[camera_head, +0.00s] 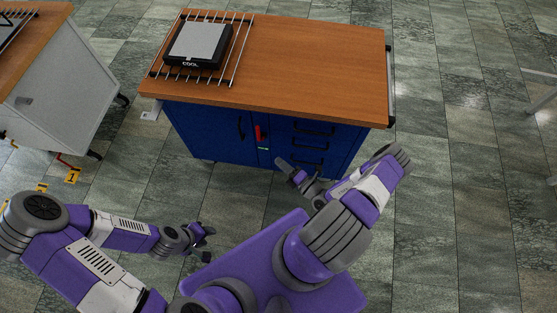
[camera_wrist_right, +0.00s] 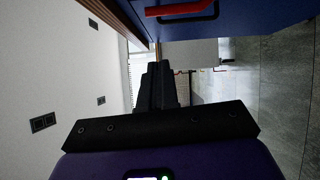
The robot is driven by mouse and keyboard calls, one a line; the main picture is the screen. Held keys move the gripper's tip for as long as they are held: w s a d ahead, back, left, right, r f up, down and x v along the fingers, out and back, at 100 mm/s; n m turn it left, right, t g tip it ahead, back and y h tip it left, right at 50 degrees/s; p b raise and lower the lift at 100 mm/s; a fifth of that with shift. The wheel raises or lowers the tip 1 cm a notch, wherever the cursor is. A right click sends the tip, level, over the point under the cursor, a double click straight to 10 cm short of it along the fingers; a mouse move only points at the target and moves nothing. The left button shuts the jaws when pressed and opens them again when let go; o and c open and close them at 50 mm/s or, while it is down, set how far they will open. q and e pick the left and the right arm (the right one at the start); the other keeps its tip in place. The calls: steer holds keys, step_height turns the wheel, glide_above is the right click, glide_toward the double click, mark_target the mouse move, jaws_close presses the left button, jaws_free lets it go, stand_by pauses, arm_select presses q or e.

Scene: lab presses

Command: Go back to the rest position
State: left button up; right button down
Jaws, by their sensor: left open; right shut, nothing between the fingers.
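My left gripper (camera_head: 207,243) is in the head view at the lower left, open and empty, held above the tiled floor. My right gripper (camera_head: 284,166) is in front of the blue cabinet (camera_head: 212,133), close to its drawer side, shut with nothing in it. In the right wrist view the right gripper's dark fingers (camera_wrist_right: 158,85) are together and empty. A red handle (camera_wrist_right: 180,9) on the blue cabinet front shows at the top of that view, apart from the fingers.
The cabinet's wooden top (camera_head: 310,60) carries a wire rack (camera_head: 238,55) with a black and grey device (camera_head: 200,45) marked "COOL". A grey cabinet (camera_head: 62,95) stands at left, near a yellow marker (camera_head: 72,176).

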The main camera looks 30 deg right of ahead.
stand_by(0.4)
steer(key=s+a+r+n+g+y, duration=0.1)
steer(key=s+a+n+g+y, duration=0.2)
steer(key=a+n+g+y, duration=0.4)
steer(key=s+a+r+n+g+y, duration=0.2)
steer(key=s+a+n+g+y, duration=0.15)
steer(key=a+n, duration=0.6)
steer(key=s+f+n+g+h, duration=0.2)
steer(key=s+n+g+h, duration=0.65)
steer(key=n, duration=1.15)
steer(key=w+r+n+t+h, duration=0.1)
steer(key=w+n, duration=0.4)
steer(key=n, duration=0.6)
steer(key=shift+w+r+h, duration=0.3)
steer(key=shift+r+h, duration=0.3)
steer(key=shift+r, duration=0.1)
steer(key=shift+a, duration=0.1)
